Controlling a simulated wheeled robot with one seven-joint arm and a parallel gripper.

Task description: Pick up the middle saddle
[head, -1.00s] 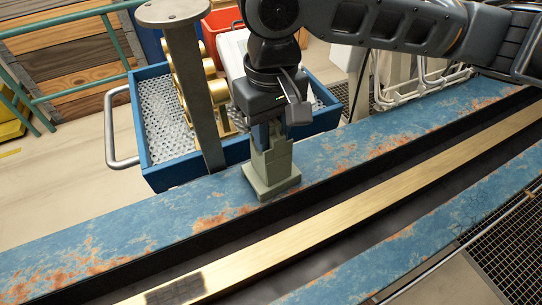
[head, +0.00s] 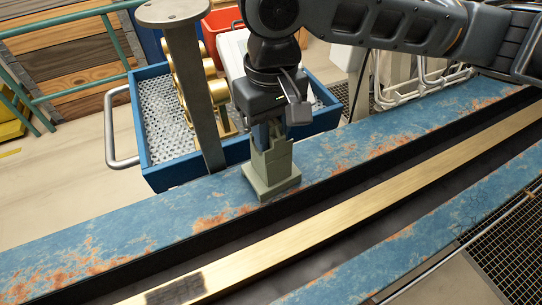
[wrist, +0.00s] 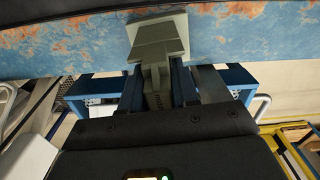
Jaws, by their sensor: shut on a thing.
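The saddle (head: 270,178) is a grey-green block with a wide stepped foot and a narrower upright part. It stands upright at the near edge of the blue, rust-marked rail beside the dark channel. My gripper (head: 268,134) points down over it and is shut on its upper part. In the wrist view the saddle (wrist: 158,42) shows its foot against the blue rail, and the fingers of my gripper (wrist: 158,88) are on both sides of its upright part. I cannot tell whether the foot touches the rail. No other saddle is seen clearly.
The blue rail (head: 110,235) runs across, with a brass-coloured strip (head: 330,222) in the dark channel in front. Behind stands a blue tray (head: 160,178) with brass parts (head: 190,75). A grey post (head: 200,100) rises left of my gripper.

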